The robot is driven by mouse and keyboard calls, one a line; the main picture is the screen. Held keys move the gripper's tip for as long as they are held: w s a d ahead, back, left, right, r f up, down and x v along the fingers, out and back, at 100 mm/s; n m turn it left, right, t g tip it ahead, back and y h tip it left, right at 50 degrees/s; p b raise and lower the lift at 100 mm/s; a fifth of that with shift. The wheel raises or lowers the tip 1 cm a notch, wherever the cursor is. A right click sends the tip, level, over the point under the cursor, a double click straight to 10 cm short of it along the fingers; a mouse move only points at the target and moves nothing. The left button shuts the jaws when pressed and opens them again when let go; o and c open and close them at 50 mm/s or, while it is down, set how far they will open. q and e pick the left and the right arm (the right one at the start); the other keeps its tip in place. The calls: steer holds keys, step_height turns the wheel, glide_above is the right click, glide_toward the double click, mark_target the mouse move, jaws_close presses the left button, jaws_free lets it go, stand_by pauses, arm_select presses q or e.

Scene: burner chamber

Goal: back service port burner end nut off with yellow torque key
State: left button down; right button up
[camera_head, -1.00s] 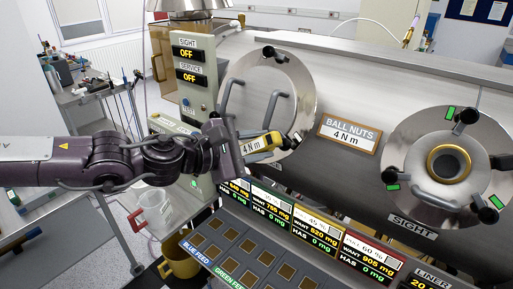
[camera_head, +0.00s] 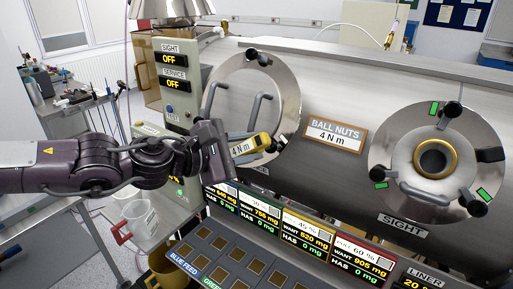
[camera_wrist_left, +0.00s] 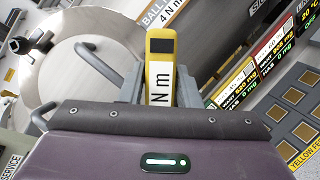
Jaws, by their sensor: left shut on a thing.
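My left gripper (camera_head: 230,148) is shut on the yellow torque key (camera_head: 241,148), whose white label reads "4 N m". The key also shows upright between the fingers in the left wrist view (camera_wrist_left: 161,70). In the head view the key points right, in front of the lower part of the left round steel port (camera_head: 283,95). Its tip is near a dark fitting at the port's lower right edge; I cannot tell whether they touch. A black nut (camera_head: 258,57) sits at the port's top; a black nut (camera_wrist_left: 40,40) also shows in the wrist view. My right gripper is not in view.
The port has two grey bar handles (camera_head: 263,108) close to the key. The sight port (camera_head: 405,150) with several black nuts is at right. A "BALL NUTS 4 N m" sign (camera_head: 335,134) hangs between. A control box (camera_head: 173,85) stands left; a tray panel (camera_head: 230,255) lies below.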

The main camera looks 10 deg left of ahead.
arm_select(q)
steer(key=shift+b, duration=0.65)
stand_by(0.8)
steer(key=shift+f+n+b, duration=0.15)
steer(key=shift+n+b, duration=0.25)
steer(key=shift+b, duration=0.1)
steer(key=shift+n+t+y+b, duration=0.4)
steer(key=shift+n+t+b, duration=0.5)
steer(key=shift+n+b, duration=0.8)
steer(key=shift+n, duration=0.9)
